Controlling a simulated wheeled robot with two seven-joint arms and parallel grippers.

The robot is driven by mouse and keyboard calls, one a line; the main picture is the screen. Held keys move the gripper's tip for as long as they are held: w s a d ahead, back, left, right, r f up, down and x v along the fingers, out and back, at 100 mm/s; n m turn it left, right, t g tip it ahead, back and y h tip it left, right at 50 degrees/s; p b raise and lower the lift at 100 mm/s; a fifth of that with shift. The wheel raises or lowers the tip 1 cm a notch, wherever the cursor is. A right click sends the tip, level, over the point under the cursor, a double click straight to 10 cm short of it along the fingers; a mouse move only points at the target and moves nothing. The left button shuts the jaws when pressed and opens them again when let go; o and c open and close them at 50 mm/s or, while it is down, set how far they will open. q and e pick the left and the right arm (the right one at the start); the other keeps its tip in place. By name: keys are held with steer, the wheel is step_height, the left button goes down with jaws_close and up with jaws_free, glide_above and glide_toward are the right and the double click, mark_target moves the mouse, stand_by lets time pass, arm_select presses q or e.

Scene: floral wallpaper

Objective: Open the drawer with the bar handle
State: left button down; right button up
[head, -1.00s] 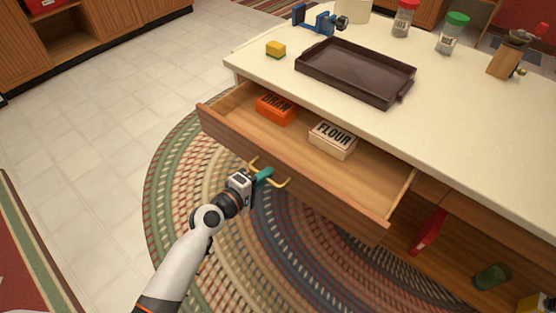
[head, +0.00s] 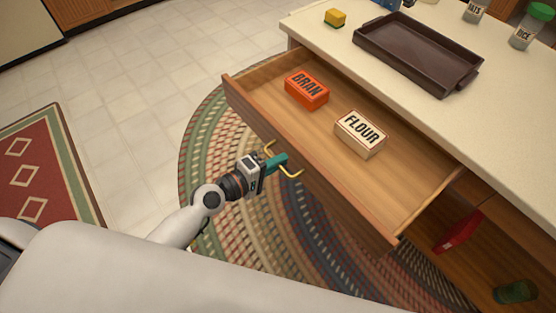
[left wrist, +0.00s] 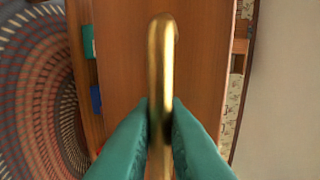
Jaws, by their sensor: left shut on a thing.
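The wooden drawer (head: 340,208) is pulled well out from under the cream counter. Its brass bar handle (head: 293,174) is on the drawer front and shows large in the left wrist view (left wrist: 159,70). My left gripper (head: 280,163) has teal fingers shut on the handle, one on each side of the bar in the left wrist view (left wrist: 159,135). Inside the drawer lie an orange BRAN box (head: 307,91) and a cream FLOUR box (head: 360,134). My right gripper is not in view.
A dark tray (head: 418,56), a yellow block (head: 335,18) and lidded jars stand on the counter (head: 310,38). A red item (head: 458,232) and a green can (head: 515,291) are in the open space below. A braided rug (head: 215,120) covers the floor before the drawer.

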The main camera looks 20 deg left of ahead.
arm_select(q)
steer(key=c, duration=1.5)
jaws_free()
